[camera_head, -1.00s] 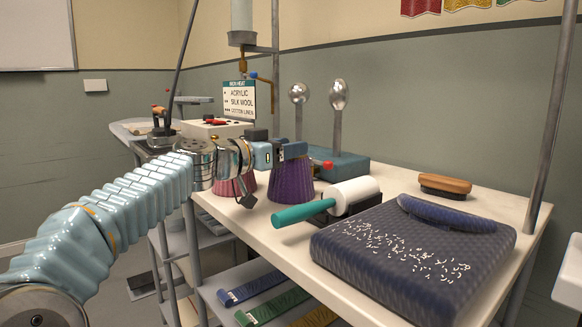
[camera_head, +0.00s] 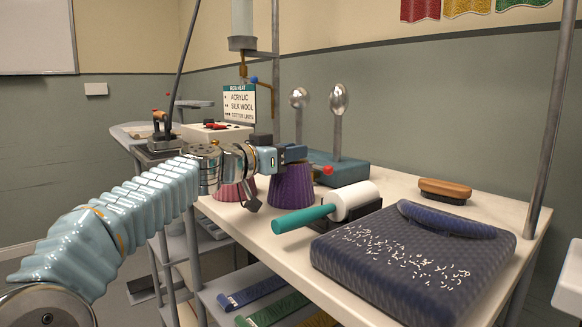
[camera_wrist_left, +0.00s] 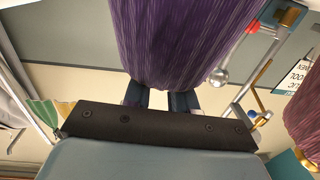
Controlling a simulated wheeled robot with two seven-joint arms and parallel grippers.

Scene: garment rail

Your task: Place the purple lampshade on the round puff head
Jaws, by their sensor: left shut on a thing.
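The purple lampshade (camera_head: 291,186) stands near the left part of the table, wide end down. It fills the top of the left wrist view (camera_wrist_left: 175,40). My left gripper (camera_head: 293,154) is shut on the upper, narrow end of the purple lampshade. The fingers cover part of its top. I cannot tell if its lower rim touches the table. Behind it, the round puff head (camera_head: 299,97) sits on a metal post on a teal base (camera_head: 345,172). A more egg-shaped puff head (camera_head: 339,99) stands to its right. My right gripper is not in view.
A pink lampshade (camera_head: 232,192) stands left of the purple one, partly behind my wrist. A lint roller (camera_head: 352,198) with a teal handle, a dark blue cushion (camera_head: 400,262) and a brush (camera_head: 445,190) lie to the right. A sign (camera_head: 239,102) and a vertical pole stand behind.

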